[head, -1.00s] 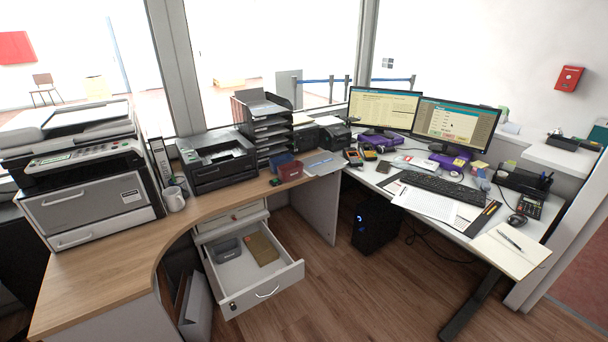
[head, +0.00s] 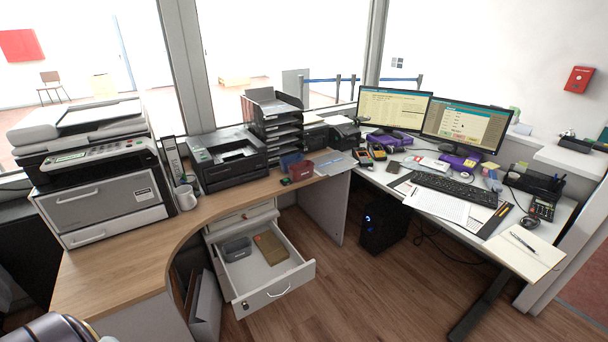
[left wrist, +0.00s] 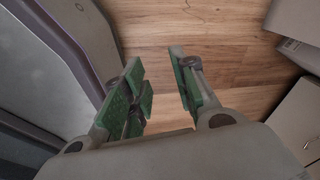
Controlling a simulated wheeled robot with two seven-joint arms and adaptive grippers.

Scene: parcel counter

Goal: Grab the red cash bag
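A small dark red bag (head: 301,169) sits on the wooden counter near its right end, beside a blue one (head: 290,160), in the head view. My left gripper (left wrist: 155,60) shows in the left wrist view. Its two green-padded fingers are apart with nothing between them, above the wood floor. The red bag is not in the left wrist view. In the head view only a part of my arm shows at the lower left corner, far from the bag. My right gripper is in neither view.
A desk with monitors stands on the right.

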